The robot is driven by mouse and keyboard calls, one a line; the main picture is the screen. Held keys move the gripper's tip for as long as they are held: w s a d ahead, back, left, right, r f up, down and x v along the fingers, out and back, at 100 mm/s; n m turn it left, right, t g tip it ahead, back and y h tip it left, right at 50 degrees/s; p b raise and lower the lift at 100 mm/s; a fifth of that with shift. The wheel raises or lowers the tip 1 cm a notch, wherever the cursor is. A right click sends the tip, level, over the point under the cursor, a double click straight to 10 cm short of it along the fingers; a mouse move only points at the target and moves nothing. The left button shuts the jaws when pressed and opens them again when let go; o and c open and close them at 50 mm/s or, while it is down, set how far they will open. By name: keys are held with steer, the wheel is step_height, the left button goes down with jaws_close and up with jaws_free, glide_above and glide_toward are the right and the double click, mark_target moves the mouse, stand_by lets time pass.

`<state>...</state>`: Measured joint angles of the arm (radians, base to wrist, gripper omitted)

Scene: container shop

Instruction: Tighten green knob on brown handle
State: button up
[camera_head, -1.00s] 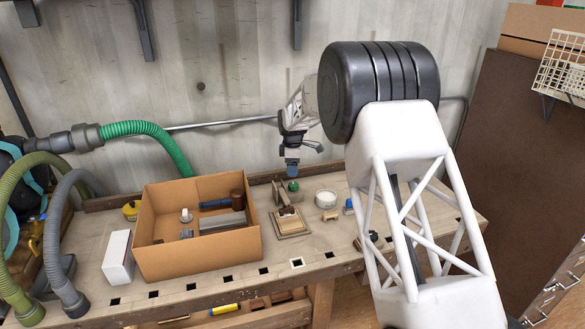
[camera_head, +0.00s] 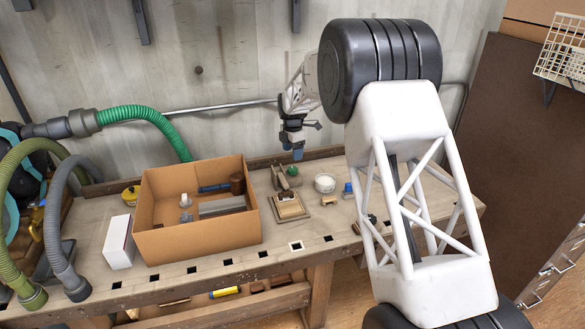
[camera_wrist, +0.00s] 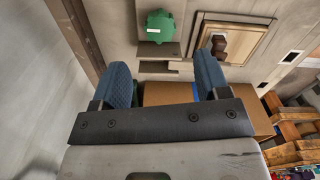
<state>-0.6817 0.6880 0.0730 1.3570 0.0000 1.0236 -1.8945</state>
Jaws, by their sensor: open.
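The green knob (camera_head: 292,171) sits low at the back of the workbench, beside a grey-brown upright plate (camera_head: 279,177). In the wrist view the green knob (camera_wrist: 160,26) is ahead of the fingers, near the top edge, on a grey-brown base. A dark brown handle-like piece (camera_wrist: 218,46) stands on a square wooden board right of it; it also shows in the head view (camera_head: 287,197). I cannot tell whether knob and brown piece are joined. My gripper (camera_head: 298,155) hangs just above the knob. Its two blue fingers (camera_wrist: 165,72) are open with nothing between them.
An open cardboard box (camera_head: 165,244) with tools stands left of the knob. A white round container (camera_head: 325,183) and small wooden and blue pieces are to the right. The wall (camera_head: 230,80) is close behind. A white carton (camera_head: 118,243) stands farther left.

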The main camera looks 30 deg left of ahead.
mark_target(293, 168)
steer(key=shift+f, duration=3.95)
steer(key=shift+c, duration=0.5)
steer(key=c, duration=0.8)
steer(key=shift+c, duration=0.2)
steer(key=shift+r+m, duration=0.1)
steer(key=shift+m, duration=2.2)
steer(key=o, duration=0.9)
